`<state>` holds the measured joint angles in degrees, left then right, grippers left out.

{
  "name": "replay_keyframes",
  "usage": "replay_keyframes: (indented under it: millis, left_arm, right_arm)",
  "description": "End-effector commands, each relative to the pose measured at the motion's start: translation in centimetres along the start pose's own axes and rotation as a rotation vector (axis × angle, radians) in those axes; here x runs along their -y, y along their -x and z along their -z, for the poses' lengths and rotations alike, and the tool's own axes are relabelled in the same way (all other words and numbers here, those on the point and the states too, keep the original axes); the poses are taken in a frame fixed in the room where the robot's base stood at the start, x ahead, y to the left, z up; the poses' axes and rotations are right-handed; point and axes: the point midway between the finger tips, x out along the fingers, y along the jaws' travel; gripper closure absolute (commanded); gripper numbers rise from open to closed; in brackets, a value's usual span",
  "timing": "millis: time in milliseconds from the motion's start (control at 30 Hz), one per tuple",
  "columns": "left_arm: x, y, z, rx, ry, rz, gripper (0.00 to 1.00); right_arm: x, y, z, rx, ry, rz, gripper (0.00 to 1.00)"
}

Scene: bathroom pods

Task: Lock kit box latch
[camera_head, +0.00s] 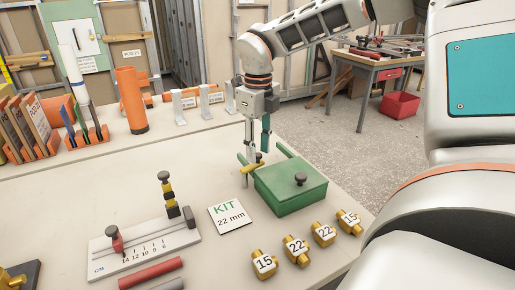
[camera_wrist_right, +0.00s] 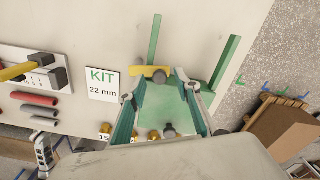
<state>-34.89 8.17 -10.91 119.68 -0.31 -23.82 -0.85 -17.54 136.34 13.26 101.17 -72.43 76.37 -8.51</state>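The green kit box (camera_head: 290,192) stands on the bench with its lid down and a dark round knob (camera_head: 301,178) on top. A yellow latch bar (camera_head: 252,168) with a dark knob lies at its far left edge; the latch also shows in the right wrist view (camera_wrist_right: 148,72). My right gripper (camera_head: 258,154) points down over the latch end of the box. Its two fingers are apart, with nothing visibly clamped; whether they touch the latch I cannot tell. My left gripper is not in view.
Two green bars (camera_wrist_right: 155,38) stick out beyond the box. A white KIT 22 mm card (camera_head: 231,216) lies left of it. Several brass fittings (camera_head: 296,250) stand in front. Bare bench lies behind the card.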

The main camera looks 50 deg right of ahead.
Motion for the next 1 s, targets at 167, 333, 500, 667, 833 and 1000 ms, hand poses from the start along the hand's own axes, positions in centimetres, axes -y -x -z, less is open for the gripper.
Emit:
replay_keyframes:
  millis: [167,333,500,667,833,1000]
  left_arm:
    - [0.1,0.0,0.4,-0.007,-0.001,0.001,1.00]
    - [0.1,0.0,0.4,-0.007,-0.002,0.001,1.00]
    - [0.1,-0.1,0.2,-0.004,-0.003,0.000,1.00]
    - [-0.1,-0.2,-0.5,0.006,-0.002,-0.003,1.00]
    - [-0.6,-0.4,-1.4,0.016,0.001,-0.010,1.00]
    - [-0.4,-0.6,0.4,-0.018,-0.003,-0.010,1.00]
  right_arm:
    - [0.0,-0.2,0.0,0.001,0.001,0.000,0.67]
    - [0.0,-0.2,0.0,0.001,0.001,0.000,0.77]
    - [0.0,-0.2,0.0,0.001,0.001,0.000,1.00]
    - [0.0,-0.4,0.1,-0.001,-0.015,0.000,1.00]
    - [-0.2,-0.6,0.4,-0.004,-0.109,0.000,1.00]
    - [-0.3,-0.5,0.8,-0.002,-0.190,0.000,1.00]
